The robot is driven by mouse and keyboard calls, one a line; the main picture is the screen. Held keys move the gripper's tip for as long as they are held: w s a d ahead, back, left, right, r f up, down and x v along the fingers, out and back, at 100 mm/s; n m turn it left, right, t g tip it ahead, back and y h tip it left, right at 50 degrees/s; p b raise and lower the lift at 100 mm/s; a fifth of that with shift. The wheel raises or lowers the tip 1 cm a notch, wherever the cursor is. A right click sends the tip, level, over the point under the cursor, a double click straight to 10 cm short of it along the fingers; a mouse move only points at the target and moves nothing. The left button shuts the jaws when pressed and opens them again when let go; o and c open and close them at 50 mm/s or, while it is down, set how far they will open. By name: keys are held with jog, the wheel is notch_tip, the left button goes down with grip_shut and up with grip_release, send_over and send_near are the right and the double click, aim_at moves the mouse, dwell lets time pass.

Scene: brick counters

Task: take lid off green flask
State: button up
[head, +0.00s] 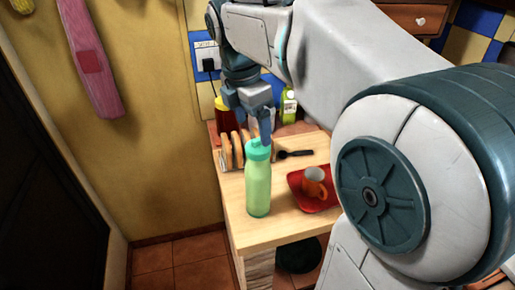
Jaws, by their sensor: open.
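The green flask (258,190) stands upright near the front left of the wooden counter. Its teal lid (258,150) sits on top of it. My gripper (254,125) points down just above and behind the lid in the head view. Its fingers look spread apart and hold nothing that I can see. The lid overlaps the fingertips in the picture, so I cannot tell whether they touch it.
A red tray (298,181) with an orange and white mug (314,184) lies to the right. A black utensil (296,153) lies behind the tray. The counter's front left is clear.

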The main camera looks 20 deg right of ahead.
aim_at(258, 138)
jog(key=f, duration=0.2)
jog(key=d+f, duration=0.1)
jog(key=f, duration=0.2)
jog(key=shift+w+d+f, duration=0.3)
jog(key=shift+w+f, duration=0.05)
jog(key=shift+f, duration=0.5)
jog(key=c, duration=1.1)
